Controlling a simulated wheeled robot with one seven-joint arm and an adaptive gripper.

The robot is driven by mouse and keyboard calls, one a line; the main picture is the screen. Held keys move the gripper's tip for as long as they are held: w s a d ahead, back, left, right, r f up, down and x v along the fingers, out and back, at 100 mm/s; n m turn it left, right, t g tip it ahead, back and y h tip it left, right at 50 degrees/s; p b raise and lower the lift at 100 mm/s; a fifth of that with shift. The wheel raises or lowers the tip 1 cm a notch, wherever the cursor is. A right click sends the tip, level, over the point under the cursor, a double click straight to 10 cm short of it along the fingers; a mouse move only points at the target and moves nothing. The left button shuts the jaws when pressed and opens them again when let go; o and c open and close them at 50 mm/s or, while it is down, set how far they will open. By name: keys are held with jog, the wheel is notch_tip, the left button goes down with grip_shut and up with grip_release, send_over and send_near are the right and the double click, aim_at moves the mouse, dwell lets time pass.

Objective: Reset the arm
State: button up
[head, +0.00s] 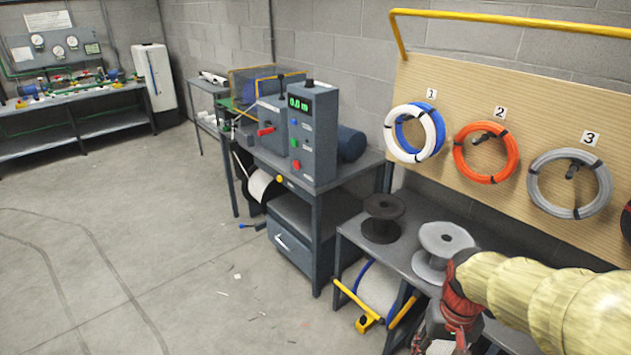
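My arm, in a pale yellow sleeve, reaches in from the right edge of the head view at the lower right. It ends in a red wrist part with my gripper (438,332) below it, pointing down near the bottom edge. The gripper is dark and small here, its fingertips are not clear, and I cannot tell whether it is open or shut. It is in front of the low bench with the spools. I see nothing clearly held in it.
A dark spool (382,218) and a grey spool (441,250) stand on the low bench beside my arm. Coiled hoses hang on a board (470,90) behind. A control box (312,135) stands on a workbench at centre. The floor (130,240) at left is mostly clear.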

jog(key=s+a+r+n+t, duration=0.1)
jog(key=s+a+r+t, duration=0.2)
jog(key=r, duration=0.4)
jog(key=s+a+r+n+t+p, duration=0.1)
jog(key=s+a+r+t, duration=0.1)
jog(key=r, duration=0.6)
jog(key=shift+s+a+t, duration=0.4)
jog(key=shift+s+a, duration=0.15)
jog(key=shift+s, duration=0.55)
